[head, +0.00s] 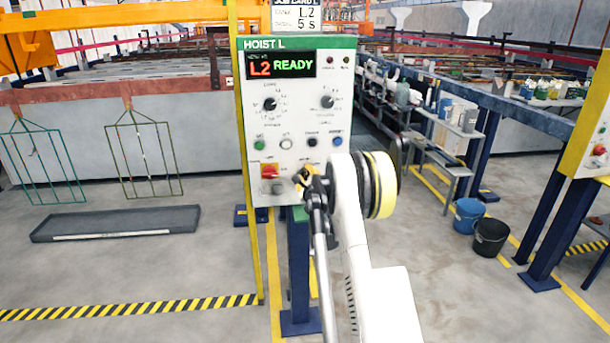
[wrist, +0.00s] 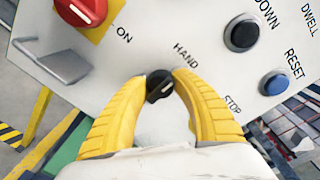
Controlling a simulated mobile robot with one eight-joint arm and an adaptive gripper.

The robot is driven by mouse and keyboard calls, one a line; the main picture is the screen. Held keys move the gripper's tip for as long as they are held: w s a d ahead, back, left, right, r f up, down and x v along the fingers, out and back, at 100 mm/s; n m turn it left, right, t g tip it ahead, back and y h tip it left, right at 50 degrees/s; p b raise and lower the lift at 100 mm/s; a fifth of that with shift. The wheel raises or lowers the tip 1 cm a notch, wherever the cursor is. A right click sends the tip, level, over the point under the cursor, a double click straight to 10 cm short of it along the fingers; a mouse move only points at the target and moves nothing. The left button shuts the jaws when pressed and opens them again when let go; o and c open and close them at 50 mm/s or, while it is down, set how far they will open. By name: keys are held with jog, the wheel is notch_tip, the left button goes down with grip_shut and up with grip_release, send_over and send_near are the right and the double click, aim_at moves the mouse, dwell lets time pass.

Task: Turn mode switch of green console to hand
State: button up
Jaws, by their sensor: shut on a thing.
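The console with the green header reading HOIST L (head: 297,110) stands upright on a blue post, its display showing L2 READY. In the wrist view the mode switch is a small black knob (wrist: 158,87) on the white panel (wrist: 150,48), with the labels HAND above it to the right and STOP lower right. My gripper (wrist: 161,82) has its two yellow fingers closed on either side of the knob, touching it. A pale mark shows on the knob; I cannot tell for sure where it points. In the head view my gripper (head: 304,182) hides the switch at the panel's lower right.
A red rotary switch on a yellow plate (head: 269,171) sits left of my gripper, marked ON in the wrist view. A black button (wrist: 241,35) and a blue button (wrist: 274,83) lie to the right there. Blue and black buckets (head: 490,237) stand on the floor at right.

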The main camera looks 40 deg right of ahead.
jog(key=shift+s+d, duration=0.1)
dwell(0.3)
jog(key=o, duration=1.2)
jog(key=shift+c, duration=0.2)
jog(key=v, duration=1.2)
